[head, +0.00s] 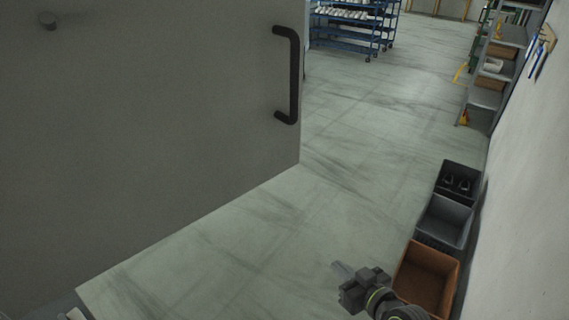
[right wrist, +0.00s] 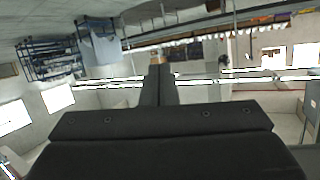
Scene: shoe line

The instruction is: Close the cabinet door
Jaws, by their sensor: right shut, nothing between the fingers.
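The cabinet door (head: 160,130) is a large flat grey panel that fills the left of the head view. A black bar handle (head: 294,75) stands upright near its right edge. The door stands out over the floor; the cabinet body behind it cannot be made out. My right gripper (head: 342,271) is low in the head view, right of the door and apart from it. In the right wrist view its fingers (right wrist: 160,84) are together with nothing between them. My left gripper cannot be made out.
Along the right wall stand an orange-brown bin (head: 428,278), a grey bin (head: 444,222) and a black crate (head: 460,181) with dark items. Grey shelving (head: 486,98) stands beyond. A blue rack (head: 345,22) stands at the back. The floor (head: 370,130) between is clear.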

